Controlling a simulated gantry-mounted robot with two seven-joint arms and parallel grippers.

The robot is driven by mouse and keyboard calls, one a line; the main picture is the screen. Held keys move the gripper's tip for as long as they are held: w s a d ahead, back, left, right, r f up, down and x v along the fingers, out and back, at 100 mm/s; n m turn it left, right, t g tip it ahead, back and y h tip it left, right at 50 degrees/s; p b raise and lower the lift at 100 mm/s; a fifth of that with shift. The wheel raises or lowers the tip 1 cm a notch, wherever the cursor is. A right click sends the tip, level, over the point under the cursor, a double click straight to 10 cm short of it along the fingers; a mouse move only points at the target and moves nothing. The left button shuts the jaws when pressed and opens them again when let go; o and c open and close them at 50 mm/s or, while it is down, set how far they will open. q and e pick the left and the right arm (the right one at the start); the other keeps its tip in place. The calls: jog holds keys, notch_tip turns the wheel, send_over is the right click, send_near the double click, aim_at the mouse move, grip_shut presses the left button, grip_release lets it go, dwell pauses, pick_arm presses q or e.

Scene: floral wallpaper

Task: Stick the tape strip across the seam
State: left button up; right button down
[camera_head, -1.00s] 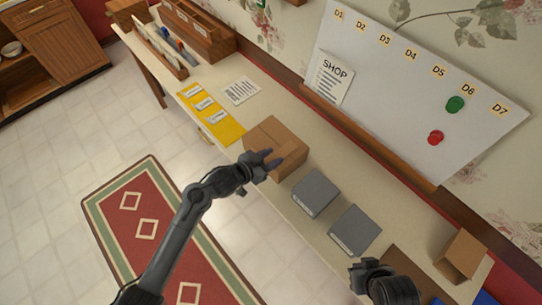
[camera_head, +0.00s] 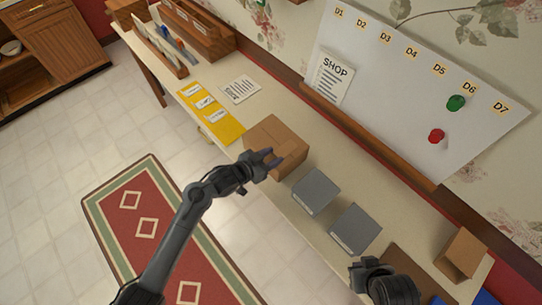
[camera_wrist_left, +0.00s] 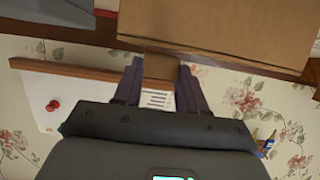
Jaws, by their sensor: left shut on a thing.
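A brown cardboard box (camera_head: 287,138) stands on the long table, and its side fills the top of the left wrist view (camera_wrist_left: 230,25). The seam is not clear. My right gripper (camera_head: 366,272) is over the table's near right part, its jaws too small to read.
Two grey boxes (camera_head: 316,190) (camera_head: 354,230) stand right of the cardboard box. An open brown carton (camera_head: 462,256) is at the far right. Yellow sheets (camera_head: 212,110) and a white paper (camera_head: 240,90) lie to the left. A whiteboard (camera_head: 400,90) leans along the wall.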

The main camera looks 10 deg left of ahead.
pick_arm(q)
jog(key=shift+f, duration=0.45)
dwell(0.6)
jog(key=o, duration=1.6)
jog(key=shift+r, duration=0.1)
jog(key=shift+o, duration=0.2)
jog(key=shift+s+a+r+p, duration=0.3)
jog(key=shift+s+r+p, duration=0.05)
jog(key=shift+p, duration=0.15)
jog(key=p+v, duration=0.5)
jog(key=v, duration=0.1)
jog(key=shift+f+p, duration=0.1)
jog(key=shift+p, duration=0.2)
